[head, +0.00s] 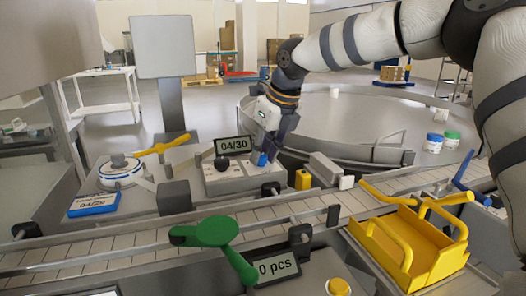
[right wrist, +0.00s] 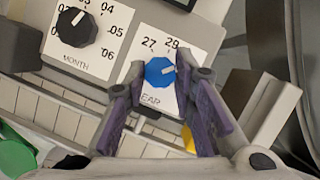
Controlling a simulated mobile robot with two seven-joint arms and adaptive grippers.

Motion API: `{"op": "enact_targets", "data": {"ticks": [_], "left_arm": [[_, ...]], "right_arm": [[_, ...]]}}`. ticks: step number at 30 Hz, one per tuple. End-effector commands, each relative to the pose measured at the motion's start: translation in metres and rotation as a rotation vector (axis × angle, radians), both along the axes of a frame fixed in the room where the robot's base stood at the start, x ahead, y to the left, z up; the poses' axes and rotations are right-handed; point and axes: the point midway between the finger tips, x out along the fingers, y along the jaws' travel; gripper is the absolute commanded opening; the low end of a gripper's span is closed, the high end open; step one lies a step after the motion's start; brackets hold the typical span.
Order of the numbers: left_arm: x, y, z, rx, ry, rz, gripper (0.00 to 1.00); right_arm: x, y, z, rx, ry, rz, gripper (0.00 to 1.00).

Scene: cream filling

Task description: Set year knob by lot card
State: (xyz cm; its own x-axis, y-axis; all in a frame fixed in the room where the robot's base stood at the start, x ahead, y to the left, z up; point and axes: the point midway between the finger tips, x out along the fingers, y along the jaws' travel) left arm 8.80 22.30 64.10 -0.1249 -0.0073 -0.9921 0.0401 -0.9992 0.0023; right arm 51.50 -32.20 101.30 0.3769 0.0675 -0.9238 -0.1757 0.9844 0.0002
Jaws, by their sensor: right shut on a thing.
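The right finger hides part of the scale. In the head view the knob (head: 262,159) shows below my gripper (head: 266,147). The black month knob (right wrist: 75,27) is beside it, its pointer up and right. A display (head: 233,145) reads 04/30. The blue-edged lot card (head: 93,204) seems to read 04/29. My left gripper is not in view.
A conveyor (head: 130,240) runs in front of the panel. A green lever (head: 212,232), a counter display (head: 275,268) reading 0 pcs and a yellow tray (head: 415,250) are nearer. A round metal table (head: 340,120) is behind.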

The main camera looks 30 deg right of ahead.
Motion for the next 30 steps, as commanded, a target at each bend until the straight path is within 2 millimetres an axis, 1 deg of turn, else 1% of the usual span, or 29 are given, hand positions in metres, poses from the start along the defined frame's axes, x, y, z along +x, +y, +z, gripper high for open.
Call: {"op": "enact_targets", "data": {"ticks": [5, 21, 30], "left_arm": [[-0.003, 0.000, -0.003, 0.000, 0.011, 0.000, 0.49], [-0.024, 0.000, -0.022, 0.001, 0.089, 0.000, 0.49], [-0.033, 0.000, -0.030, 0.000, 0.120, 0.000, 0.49]], "right_arm": [[0.001, -0.001, -0.002, 0.004, 0.002, 0.075, 0.00], [0.003, -0.004, -0.005, 0.003, 0.004, 0.511, 0.00], [0.003, -0.005, -0.003, 0.001, 0.002, 0.683, 0.00]]}}
